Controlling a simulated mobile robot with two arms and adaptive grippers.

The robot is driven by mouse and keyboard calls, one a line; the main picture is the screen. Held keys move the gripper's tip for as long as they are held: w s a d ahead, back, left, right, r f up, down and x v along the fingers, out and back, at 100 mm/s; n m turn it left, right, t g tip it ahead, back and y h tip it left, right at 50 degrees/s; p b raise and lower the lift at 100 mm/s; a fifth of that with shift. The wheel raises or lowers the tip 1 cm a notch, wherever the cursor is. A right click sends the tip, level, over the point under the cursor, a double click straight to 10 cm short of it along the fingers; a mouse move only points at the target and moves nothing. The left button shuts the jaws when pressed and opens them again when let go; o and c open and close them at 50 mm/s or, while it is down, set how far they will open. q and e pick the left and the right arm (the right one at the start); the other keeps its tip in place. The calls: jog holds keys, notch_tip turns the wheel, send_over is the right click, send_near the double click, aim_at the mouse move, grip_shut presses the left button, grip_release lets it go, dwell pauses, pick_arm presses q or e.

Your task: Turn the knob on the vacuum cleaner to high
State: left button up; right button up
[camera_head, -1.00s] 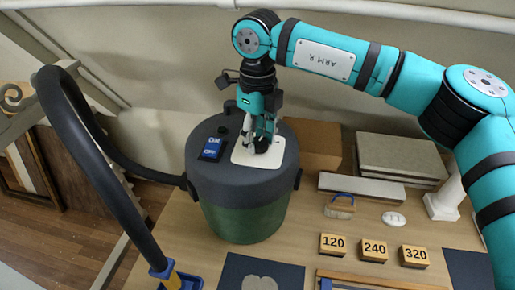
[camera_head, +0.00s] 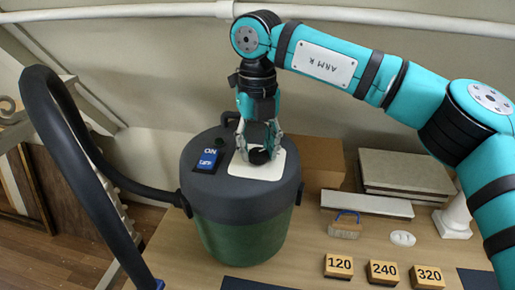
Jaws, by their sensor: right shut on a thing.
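The vacuum cleaner (camera_head: 243,222) stands upright on the wooden table, with a green drum and a dark grey lid. On its lid are a blue ON/OFF switch (camera_head: 208,160) and a white plate (camera_head: 277,170). A black knob (camera_head: 259,156) sits on the white plate. My right gripper (camera_head: 259,150) points down from above and is shut on the knob, its fingers on either side. The fingers partly hide the knob and any marks around it, so its setting cannot be read. My left gripper is not in view.
A black hose (camera_head: 75,150) loops up at the left of the vacuum. Blocks marked 120 (camera_head: 339,266), 240 (camera_head: 383,272) and 320 (camera_head: 428,277) lie at the front right. A brush (camera_head: 345,226), a white oval item (camera_head: 402,238) and stacked slabs (camera_head: 405,173) are on the right.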

aim_at(258, 150)
jog(key=shift+r, duration=0.1)
dwell(0.3)
jog(key=o, duration=1.1)
jog(key=shift+o, duration=0.2)
notch_tip(258, 150, up, 12)
